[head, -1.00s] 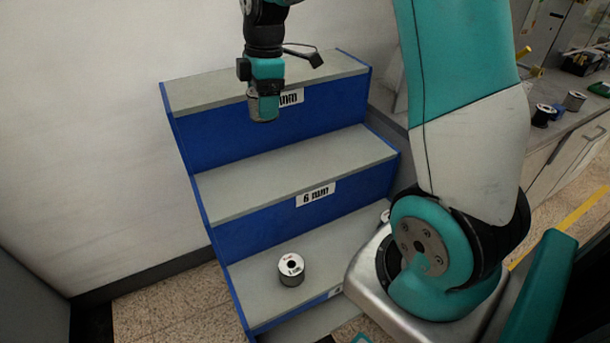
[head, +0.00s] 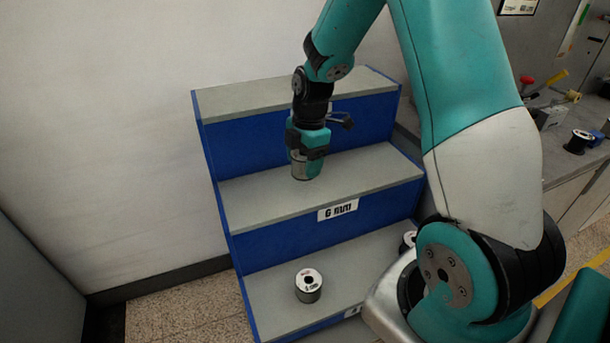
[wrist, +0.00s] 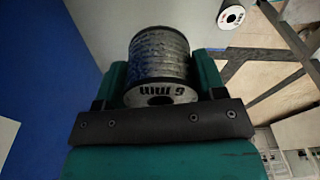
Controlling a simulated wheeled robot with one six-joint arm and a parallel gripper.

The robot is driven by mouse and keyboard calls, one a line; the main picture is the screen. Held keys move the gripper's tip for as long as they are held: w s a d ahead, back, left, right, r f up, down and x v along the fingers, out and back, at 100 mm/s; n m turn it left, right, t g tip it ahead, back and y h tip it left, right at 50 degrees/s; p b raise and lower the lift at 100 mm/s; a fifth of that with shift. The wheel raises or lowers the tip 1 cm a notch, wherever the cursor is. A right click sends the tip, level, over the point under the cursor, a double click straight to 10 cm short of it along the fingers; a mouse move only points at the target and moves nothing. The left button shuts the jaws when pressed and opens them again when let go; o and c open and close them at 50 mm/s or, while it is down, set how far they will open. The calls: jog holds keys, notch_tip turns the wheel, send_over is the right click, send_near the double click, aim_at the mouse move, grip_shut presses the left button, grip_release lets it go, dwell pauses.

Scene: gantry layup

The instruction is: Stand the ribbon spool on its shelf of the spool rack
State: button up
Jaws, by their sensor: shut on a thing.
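My gripper (head: 307,165) is shut on the ribbon spool (head: 300,167). In the wrist view the spool (wrist: 158,60) is a dark, wound reel between my two fingers, and its pale flange reads "6 mm". The spool rack (head: 270,233) is a blue stepped unit with grey shelves. My gripper and the spool are at the middle shelf (head: 255,195), whose front label (head: 338,210) reads "6 mm". The spool looks upright and low over that shelf; I cannot tell whether it touches.
Another spool (head: 308,286) stands on the lower shelf (head: 275,300); it also shows in the wrist view (wrist: 231,17). A further spool (head: 408,241) is partly hidden behind my arm. The top shelf (head: 240,97) looks bare. A bench with a spool (head: 578,141) is at right.

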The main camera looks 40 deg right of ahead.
aim_at(302, 189)
jog(key=shift+f, duration=2.2)
jog(key=shift+f, duration=0.2)
jog(key=o, duration=1.2)
jog(key=shift+r, duration=0.15)
